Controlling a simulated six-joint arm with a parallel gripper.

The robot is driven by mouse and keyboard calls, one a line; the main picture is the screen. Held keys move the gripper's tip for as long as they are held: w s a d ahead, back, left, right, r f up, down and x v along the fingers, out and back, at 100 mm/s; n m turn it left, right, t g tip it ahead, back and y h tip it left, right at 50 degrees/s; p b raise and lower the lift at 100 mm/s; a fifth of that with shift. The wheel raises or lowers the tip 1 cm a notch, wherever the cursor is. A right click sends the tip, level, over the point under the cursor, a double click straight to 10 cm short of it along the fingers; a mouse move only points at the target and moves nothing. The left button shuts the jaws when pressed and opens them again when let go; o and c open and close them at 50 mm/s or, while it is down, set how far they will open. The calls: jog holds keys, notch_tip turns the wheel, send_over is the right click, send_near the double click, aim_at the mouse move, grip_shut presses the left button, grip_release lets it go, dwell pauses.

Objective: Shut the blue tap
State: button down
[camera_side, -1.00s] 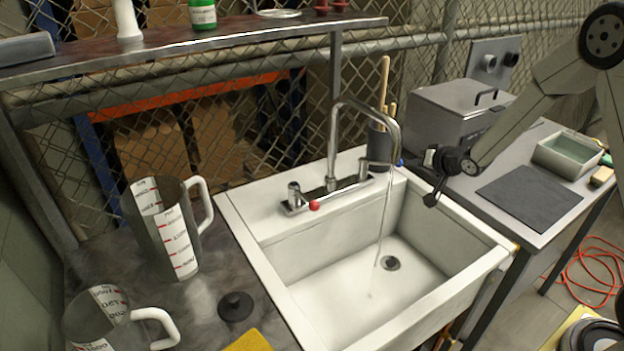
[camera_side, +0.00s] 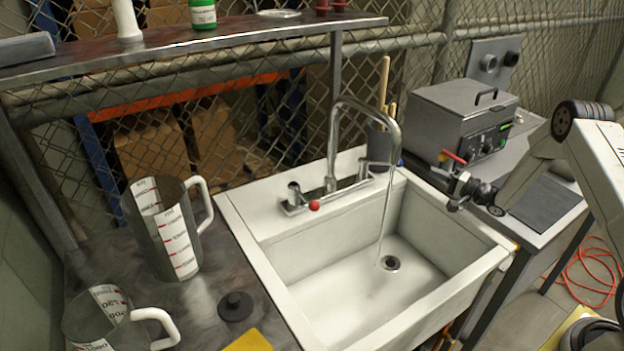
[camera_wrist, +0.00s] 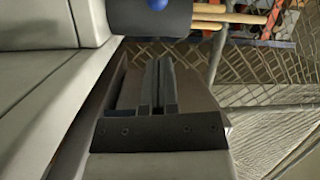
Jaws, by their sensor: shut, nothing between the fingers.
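The blue tap's lever (camera_side: 378,163) points right from the tap base, its blue ball (camera_side: 399,162) near the sink's back right corner. The blue ball (camera_wrist: 157,4) also shows at the top of the wrist view, in front of a dark pot. A thin stream of water (camera_side: 385,215) runs from the curved spout (camera_side: 365,104) into the white sink (camera_side: 280,265). The other tap's red ball (camera_side: 314,205) is at the left. My gripper (camera_side: 452,188) is right of the blue ball, apart from it, over the sink's right side. Its fingers (camera_wrist: 157,65) are shut and empty.
A dark pot (camera_wrist: 150,22) with wooden handles stands behind the blue tap. A grey metal box (camera_side: 455,120) stands at the back right, close to my gripper. Measuring jugs (camera_side: 165,235) are left of the sink. The sink basin is clear.

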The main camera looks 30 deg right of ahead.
jog(key=shift+w, duration=0.15)
jog(key=x, duration=0.9)
jog(key=shift+w, duration=0.4)
jog(key=shift+s+a+m+t+h, duration=0.3)
jog(key=shift+s+a+m+h, duration=0.3)
jog(key=shift+h, duration=0.5)
jog(key=s+a+m+h, duration=0.4)
jog(key=a+h, duration=0.2)
jog(key=a, duration=0.2)
jog(key=shift+s+h, duration=0.15)
jog(key=shift+h, duration=0.25)
dwell(0.7)
jog(key=shift+a, duration=0.2)
jog(key=s+a, duration=0.4)
jog(key=s, duration=0.4)
jog(key=shift+s+a+f, duration=0.25)
jog(key=shift+s, duration=0.05)
dwell(0.4)
